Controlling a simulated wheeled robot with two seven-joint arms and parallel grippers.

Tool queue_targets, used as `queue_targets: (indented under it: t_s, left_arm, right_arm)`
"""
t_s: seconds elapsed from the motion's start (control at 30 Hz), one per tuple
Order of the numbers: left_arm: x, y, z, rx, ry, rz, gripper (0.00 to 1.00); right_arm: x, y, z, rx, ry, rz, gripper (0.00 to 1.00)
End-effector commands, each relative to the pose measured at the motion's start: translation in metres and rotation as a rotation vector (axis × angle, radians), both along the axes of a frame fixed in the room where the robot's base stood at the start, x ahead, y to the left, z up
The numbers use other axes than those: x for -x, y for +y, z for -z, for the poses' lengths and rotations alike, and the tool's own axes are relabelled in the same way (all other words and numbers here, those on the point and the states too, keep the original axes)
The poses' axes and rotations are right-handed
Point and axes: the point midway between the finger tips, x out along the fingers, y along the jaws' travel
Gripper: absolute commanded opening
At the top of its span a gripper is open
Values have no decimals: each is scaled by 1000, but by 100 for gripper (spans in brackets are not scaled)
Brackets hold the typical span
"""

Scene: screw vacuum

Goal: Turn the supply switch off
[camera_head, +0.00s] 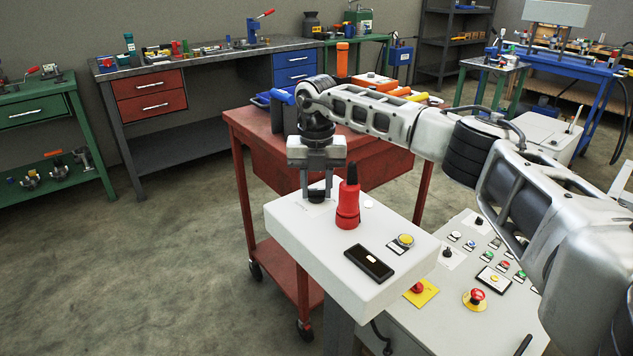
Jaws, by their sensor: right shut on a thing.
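A black switch knob (316,197) sits on a white plate at the back left of the white control box (290,220). My right gripper (317,188) reaches down from above and its fingers are shut around this knob. The fingers partly hide the knob, so its turn angle cannot be read. I take it to be the supply switch; no label can be read. My left gripper is not in view.
A red cylinder with a black top (348,205) stands close to the right of my gripper. A black display (369,263) and a yellow button (405,240) are on the same box. A lower panel (450,315) holds several buttons. A red cart (270,150) stands behind.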

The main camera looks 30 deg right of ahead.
Motion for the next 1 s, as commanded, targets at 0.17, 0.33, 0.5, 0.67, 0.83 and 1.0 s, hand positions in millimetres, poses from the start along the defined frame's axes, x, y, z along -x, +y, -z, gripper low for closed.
queue_targets:
  t_s: [0.17, 0.33, 0.5, 0.67, 0.83, 1.0]
  left_arm:
    - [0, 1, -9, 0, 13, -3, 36]
    - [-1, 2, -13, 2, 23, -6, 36]
    - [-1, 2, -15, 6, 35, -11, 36]
    - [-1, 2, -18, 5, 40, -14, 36]
    - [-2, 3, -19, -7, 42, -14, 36]
    - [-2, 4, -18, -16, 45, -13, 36]
  right_arm:
    - [0, 0, -5, -1, -1, -142, 10]
    - [0, 0, -4, 0, 0, -302, 10]
    - [0, -1, -4, 0, -2, -463, 10]
    - [-1, -1, -4, 0, -2, -615, 10]
    - [-1, -1, -3, 0, -3, -776, 10]
    - [-1, -1, -3, 1, -4, -938, 10]
